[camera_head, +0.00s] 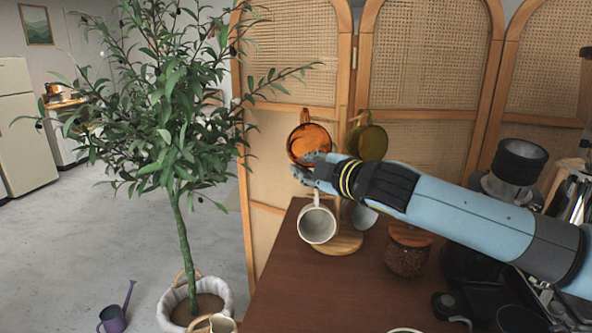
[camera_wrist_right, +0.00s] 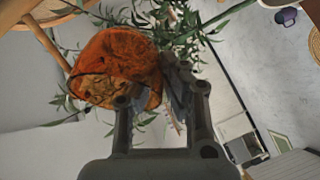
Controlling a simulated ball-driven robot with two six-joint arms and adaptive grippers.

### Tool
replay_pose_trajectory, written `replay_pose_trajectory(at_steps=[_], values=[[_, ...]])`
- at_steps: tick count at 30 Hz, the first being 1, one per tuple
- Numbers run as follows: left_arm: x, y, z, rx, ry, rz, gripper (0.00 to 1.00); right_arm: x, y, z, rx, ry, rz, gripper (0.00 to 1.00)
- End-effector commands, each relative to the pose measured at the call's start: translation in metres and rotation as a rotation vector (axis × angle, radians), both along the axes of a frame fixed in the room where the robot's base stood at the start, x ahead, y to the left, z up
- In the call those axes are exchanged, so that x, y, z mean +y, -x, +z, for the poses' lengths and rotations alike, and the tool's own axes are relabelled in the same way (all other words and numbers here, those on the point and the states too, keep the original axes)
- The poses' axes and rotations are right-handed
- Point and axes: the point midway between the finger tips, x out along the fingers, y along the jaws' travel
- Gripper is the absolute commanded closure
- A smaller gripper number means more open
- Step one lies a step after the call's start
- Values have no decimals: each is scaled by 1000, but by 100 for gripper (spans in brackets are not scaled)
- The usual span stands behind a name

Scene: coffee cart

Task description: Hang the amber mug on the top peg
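The amber mug (camera_head: 308,144) is translucent orange, beside the upper left of the wooden mug tree's post (camera_head: 343,101), with its handle upward. It also shows in the right wrist view (camera_wrist_right: 112,62). The peg near its handle is too small to make out, so I cannot tell whether the handle is on it. My right gripper (camera_head: 305,168) is at the mug's lower edge. My left gripper is not in view.
A green mug (camera_head: 367,142) hangs right of the post. A white mug (camera_head: 317,224) hangs low, above the tree's round base (camera_head: 342,240). A jar with a wooden lid (camera_head: 408,252) stands on the brown cart top (camera_head: 330,295). A potted olive tree (camera_head: 178,230) stands left.

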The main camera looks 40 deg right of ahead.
Motion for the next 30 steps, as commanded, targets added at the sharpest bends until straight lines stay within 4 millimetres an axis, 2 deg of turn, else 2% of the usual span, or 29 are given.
replay_pose_trajectory(at_steps=[7,13,30], values=[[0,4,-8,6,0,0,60,-18,5,-5,2,5,1,100],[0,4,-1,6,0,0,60,-28,9,-6,1,3,0,100],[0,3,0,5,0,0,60,-25,11,-10,-1,0,1,100]])
